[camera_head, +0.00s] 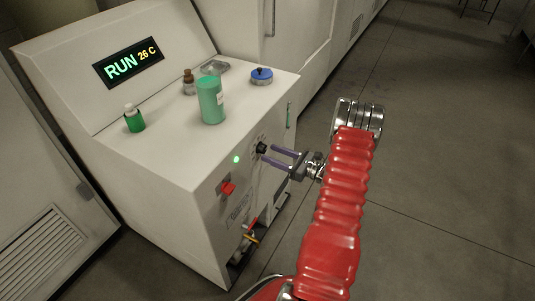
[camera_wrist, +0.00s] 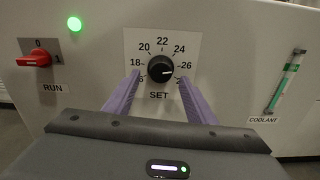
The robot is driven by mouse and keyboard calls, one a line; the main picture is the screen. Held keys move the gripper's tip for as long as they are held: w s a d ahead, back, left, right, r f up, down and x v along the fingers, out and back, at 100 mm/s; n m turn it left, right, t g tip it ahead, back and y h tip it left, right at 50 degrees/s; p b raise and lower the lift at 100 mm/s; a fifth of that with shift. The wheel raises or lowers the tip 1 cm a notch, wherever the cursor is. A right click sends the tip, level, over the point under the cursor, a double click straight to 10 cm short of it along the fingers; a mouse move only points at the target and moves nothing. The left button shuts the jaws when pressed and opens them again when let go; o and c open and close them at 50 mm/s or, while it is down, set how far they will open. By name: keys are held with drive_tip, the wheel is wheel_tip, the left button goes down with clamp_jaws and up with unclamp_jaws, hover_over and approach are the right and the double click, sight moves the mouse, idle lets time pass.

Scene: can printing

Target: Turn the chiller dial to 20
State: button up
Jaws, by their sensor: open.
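The chiller dial (camera_wrist: 160,69) is a round black knob on a white plate marked SET, with numbers including 18, 20, 22, 24 and 26 around it. Its pale mark points right, close to 26. In the head view the dial (camera_head: 262,148) is on the front face of the white chiller (camera_head: 170,165). The display (camera_head: 129,63) reads RUN 26 C. My gripper (camera_head: 269,154) is open, its purple fingers pointing at the panel. In the wrist view the fingers lie left and right of the dial; contact with it cannot be told.
The red RUN switch (camera_wrist: 34,60) is left of the dial, below a lit green lamp (camera_wrist: 74,24). A coolant gauge (camera_wrist: 285,82) is at right. On the chiller top stand a green cylinder (camera_head: 210,101), a green bottle (camera_head: 134,119) and a blue-topped container (camera_head: 261,76). Floor at right is clear.

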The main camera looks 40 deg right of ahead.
drive_tip(key=shift+x, duration=1.2)
drive_tip(key=shift+c, duration=0.3)
drive_tip(key=c, duration=0.9)
drive_tip(key=shift+a, duration=0.4)
drive_tip(key=shift+c, duration=0.3)
drive_tip(key=shift+d, duration=0.3)
